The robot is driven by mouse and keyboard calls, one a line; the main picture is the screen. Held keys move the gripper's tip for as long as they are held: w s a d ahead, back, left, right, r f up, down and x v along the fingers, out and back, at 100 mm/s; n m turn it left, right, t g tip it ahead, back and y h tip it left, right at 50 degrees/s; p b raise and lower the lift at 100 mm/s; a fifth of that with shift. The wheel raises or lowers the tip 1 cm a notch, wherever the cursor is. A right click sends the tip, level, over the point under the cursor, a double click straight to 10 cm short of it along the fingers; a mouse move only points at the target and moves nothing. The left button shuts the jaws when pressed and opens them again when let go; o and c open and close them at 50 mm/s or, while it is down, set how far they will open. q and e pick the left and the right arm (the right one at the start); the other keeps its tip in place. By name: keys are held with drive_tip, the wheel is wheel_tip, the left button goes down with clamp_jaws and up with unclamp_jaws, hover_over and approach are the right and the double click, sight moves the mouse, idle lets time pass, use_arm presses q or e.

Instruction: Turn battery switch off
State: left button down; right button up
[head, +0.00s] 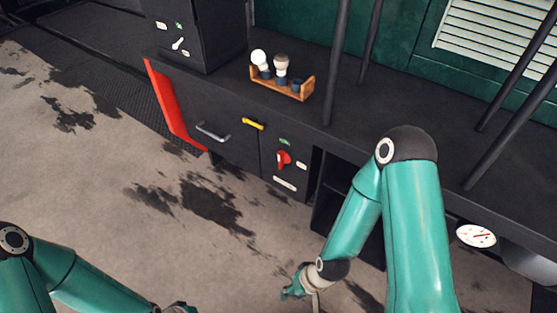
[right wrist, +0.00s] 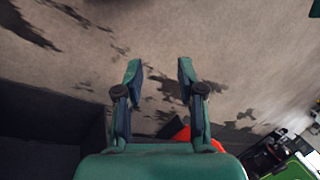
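A red rotary switch (head: 283,159) sits on the front of the dark cabinet (head: 234,146), with a small green label above it and pale labels beside and below. I cannot read the labels. My right gripper (head: 300,288) hangs low in front of the cabinet, below the red switch and apart from it. In the right wrist view the right gripper (right wrist: 159,68) is open, with nothing between its fingers and floor beyond. My left arm comes in at the bottom left. Only a sliver of its gripper (head: 178,308) shows at the bottom edge.
A wooden rack (head: 284,88) with knobbed items stands on the cabinet top. A grey handle (head: 213,132), a yellow handle (head: 253,124) and a red panel (head: 172,105) are on the cabinet's left part. A dark box (head: 204,30) carries a white lever (head: 178,44). The stained floor (head: 95,185) is clear.

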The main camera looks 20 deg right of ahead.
drive_tip(key=w+f+t+h+b, duration=0.1)
drive_tip(key=w+f+t+b, duration=0.15)
drive_tip(key=w, duration=0.55)
drive_tip(key=w+f+t+h+b, duration=0.1)
drive_tip(key=w+f+t+b, duration=0.15)
drive_tip(key=w, duration=0.45)
drive_tip(key=m+t+h+b, duration=0.5)
drive_tip(key=m+h+b, duration=0.3)
drive_tip(key=h+b, duration=0.75)
approach(279, 161)
drive_tip(key=shift+h, duration=0.25)
drive_tip(key=b+x, duration=0.1)
drive_tip(key=x, duration=0.9)
drive_tip(key=shift+w, duration=0.15)
clamp_jaws()
